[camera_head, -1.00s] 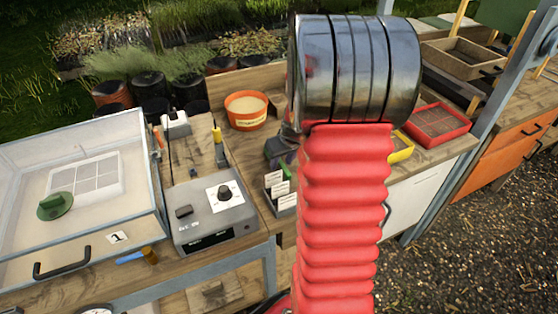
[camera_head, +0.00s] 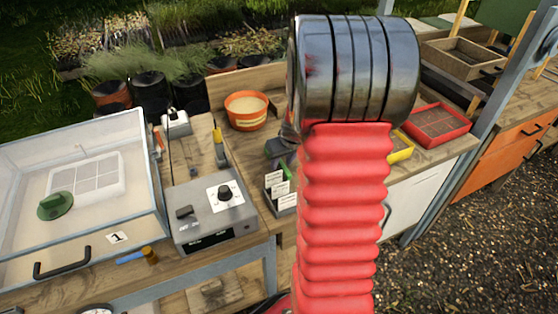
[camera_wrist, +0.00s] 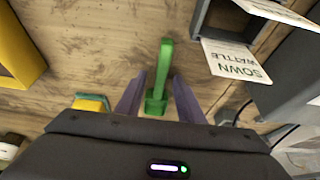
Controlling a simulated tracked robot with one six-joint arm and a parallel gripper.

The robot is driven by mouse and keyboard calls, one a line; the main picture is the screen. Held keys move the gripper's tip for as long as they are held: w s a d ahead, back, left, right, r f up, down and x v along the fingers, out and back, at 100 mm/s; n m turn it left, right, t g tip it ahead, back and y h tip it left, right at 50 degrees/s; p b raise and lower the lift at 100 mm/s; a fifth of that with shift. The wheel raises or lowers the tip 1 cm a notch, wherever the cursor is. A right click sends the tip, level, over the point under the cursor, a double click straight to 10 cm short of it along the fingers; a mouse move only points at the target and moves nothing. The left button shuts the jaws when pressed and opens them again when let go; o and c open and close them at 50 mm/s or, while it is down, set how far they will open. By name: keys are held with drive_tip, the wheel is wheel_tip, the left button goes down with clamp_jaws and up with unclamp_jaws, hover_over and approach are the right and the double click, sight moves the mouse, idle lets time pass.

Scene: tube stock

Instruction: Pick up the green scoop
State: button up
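The green scoop (camera_wrist: 165,62) lies on the wooden bench in the wrist view, its narrow handle pointing away from me and its wider end close to my gripper. My gripper (camera_wrist: 158,77) is open, with one purple-grey finger on each side of the scoop. Gaps show between the fingers and the scoop; I cannot tell the height of the fingertips above the bench. In the head view my arm hides much of this spot; only a small bit of green shows by the dark gripper part.
A holder with "SOWN WATTLE" labels (camera_wrist: 238,62) stands close on the right. A yellow tray (camera_wrist: 18,45) is at the left. In the head view, an orange pot (camera_head: 246,112), a grey control box (camera_head: 213,215) and a clear-lidded propagator (camera_head: 100,215) stand to the left.

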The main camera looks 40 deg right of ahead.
drive_tip(key=shift+c, duration=0.2)
clamp_jaws()
idle(0.4)
